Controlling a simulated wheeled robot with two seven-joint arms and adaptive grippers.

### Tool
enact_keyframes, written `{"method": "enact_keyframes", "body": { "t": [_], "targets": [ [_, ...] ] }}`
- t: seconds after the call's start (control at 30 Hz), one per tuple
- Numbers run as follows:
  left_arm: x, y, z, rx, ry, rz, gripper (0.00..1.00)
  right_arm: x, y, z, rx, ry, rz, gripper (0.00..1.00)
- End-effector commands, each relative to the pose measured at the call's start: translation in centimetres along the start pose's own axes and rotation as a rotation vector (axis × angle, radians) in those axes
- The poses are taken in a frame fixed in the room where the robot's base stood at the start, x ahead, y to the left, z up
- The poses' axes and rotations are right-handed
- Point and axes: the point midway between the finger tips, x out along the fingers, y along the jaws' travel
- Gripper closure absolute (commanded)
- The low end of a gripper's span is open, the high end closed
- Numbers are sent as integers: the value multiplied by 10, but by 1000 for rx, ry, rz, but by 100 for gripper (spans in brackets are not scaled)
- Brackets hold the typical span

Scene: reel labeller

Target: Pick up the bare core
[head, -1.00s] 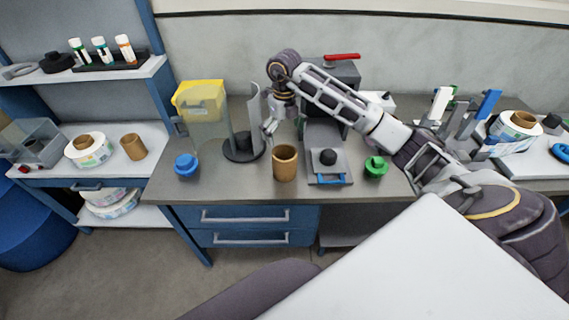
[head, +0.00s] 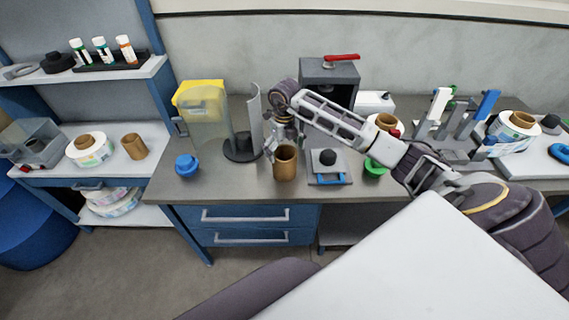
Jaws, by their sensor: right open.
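A bare brown cardboard core (head: 286,167) stands upright near the front edge of the grey workbench. My right gripper (head: 284,147) comes down from above and behind it, open, with one finger at the core's left rim. Whether the other finger is inside, behind or beside the core I cannot tell. A similar bare brown core (head: 134,146) stands on the left shelf, away from the gripper. My left gripper is not in view.
Left of the core are a blue knob-like piece (head: 187,166) and a dark round stand (head: 242,150) with a curved plate. The front bench strip is clear.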

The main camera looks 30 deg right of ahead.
Motion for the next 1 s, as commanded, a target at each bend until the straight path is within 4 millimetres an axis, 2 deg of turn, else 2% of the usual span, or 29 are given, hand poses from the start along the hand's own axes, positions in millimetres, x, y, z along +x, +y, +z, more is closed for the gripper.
{"method": "enact_keyframes", "body": {
  "t": [0.27, 0.7, 1.0],
  "targets": [
    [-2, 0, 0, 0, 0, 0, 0, 5, 1, -1, 0, 2, 1, 0],
    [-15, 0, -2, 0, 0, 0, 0, 44, 4, -4, 0, 2, 2, 0],
    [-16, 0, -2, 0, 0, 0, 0, 52, 3, -4, 0, 0, 0, 0]
  ]
}}
